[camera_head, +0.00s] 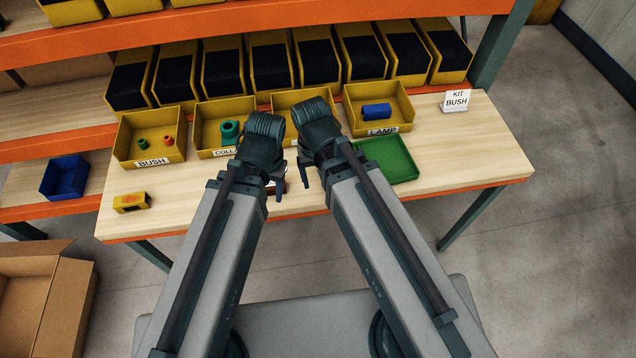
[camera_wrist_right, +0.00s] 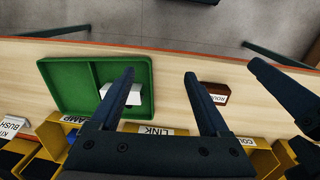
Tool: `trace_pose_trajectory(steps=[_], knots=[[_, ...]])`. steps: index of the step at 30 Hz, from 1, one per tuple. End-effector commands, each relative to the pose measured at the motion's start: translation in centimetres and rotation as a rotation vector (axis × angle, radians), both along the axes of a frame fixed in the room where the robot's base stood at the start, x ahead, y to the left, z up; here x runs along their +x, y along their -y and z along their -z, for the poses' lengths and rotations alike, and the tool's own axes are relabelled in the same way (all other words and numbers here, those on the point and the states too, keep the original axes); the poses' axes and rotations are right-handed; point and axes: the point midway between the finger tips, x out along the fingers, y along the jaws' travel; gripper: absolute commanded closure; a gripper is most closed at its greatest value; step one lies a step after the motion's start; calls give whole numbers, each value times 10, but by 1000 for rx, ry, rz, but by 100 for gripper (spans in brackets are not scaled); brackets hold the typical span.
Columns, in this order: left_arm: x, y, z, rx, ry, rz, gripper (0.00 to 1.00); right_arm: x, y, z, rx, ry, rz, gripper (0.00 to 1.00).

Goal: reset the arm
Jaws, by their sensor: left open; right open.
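My two arms reach forward over the wooden table in the head view. My left gripper (camera_head: 277,188) hangs above the table's front part and is open and empty. My right gripper (camera_head: 324,178) is close beside it, its fingers mostly hidden by its own arm. In the right wrist view the right gripper (camera_wrist_right: 160,73) is open with nothing between its fingers. A dark finger of my left gripper (camera_wrist_right: 283,92) shows at the right edge of that view.
A green tray (camera_head: 391,160) lies right of my right arm; a white block (camera_wrist_right: 120,98) is in it. A yellow box (camera_head: 131,202) lies front left. A KIT BUSH sign (camera_head: 456,101) stands at right.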

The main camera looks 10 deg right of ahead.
Motion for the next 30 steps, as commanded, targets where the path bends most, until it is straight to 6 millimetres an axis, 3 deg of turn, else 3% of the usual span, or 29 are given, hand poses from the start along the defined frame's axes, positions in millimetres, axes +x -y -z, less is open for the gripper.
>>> trace_pose_trajectory(steps=[3,7,16,22,30], knots=[[0,0,0,0,0,0,50,-18,-7,0,-8,-17,-188,20],[0,0,0,0,0,0,50,-25,-11,0,-13,-28,-287,20],[0,0,0,0,0,0,50,-24,-11,0,-13,-29,-302,20],[0,0,21,0,0,-1,50,-24,-11,20,-13,-29,-300,20],[0,0,17,0,0,-1,50,-24,-11,17,-13,-29,-299,20]])
